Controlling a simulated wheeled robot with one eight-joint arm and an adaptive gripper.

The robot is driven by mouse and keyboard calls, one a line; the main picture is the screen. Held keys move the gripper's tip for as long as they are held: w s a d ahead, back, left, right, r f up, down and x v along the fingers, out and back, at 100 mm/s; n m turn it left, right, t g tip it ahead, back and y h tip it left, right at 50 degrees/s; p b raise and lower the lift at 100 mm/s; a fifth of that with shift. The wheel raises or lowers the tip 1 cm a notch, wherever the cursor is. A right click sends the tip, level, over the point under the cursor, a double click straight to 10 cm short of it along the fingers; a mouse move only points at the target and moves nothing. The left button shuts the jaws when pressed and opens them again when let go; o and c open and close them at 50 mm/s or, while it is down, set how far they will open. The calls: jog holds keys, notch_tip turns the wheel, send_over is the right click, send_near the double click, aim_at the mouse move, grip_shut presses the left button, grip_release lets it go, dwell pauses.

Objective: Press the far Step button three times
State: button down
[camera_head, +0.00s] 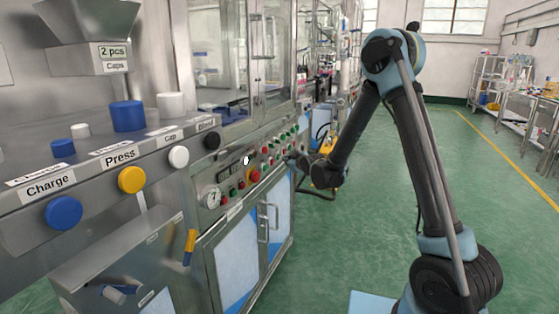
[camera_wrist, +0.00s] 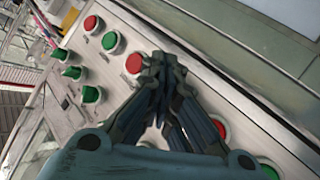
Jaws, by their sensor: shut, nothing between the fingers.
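The far Step button cannot be told apart, because the panel's small labels are not legible. The control panel (camera_head: 240,172) on the machine's front carries rows of small red and green buttons. My gripper (camera_head: 293,158) is at the far part of this panel. In the wrist view my gripper (camera_wrist: 158,62) is shut and empty, its fingertips over the panel just right of a red button (camera_wrist: 134,63). Whether they touch the panel cannot be told. A green button (camera_wrist: 109,40) and another red button (camera_wrist: 90,23) are up and left. A red button (camera_wrist: 219,128) shows right of the fingers. The fingers hide part of the row.
Green knobs (camera_wrist: 91,94) stand in a row at the wrist view's left. Large Charge (camera_head: 63,212), Press (camera_head: 131,180) and white (camera_head: 178,157) buttons are on the near machine. A round gauge (camera_head: 212,198) is at the panel's near end.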

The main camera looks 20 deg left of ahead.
jog(key=shift+a, duration=0.15)
jog(key=shift+a, duration=0.3)
jog(key=shift+a, duration=0.4)
dwell(0.9)
jog(key=shift+d, duration=0.95)
jog(key=shift+s+d, duration=0.15)
jog(key=shift+d, duration=1.05)
jog(key=shift+s+d, duration=0.1)
jog(key=shift+d, duration=1.1)
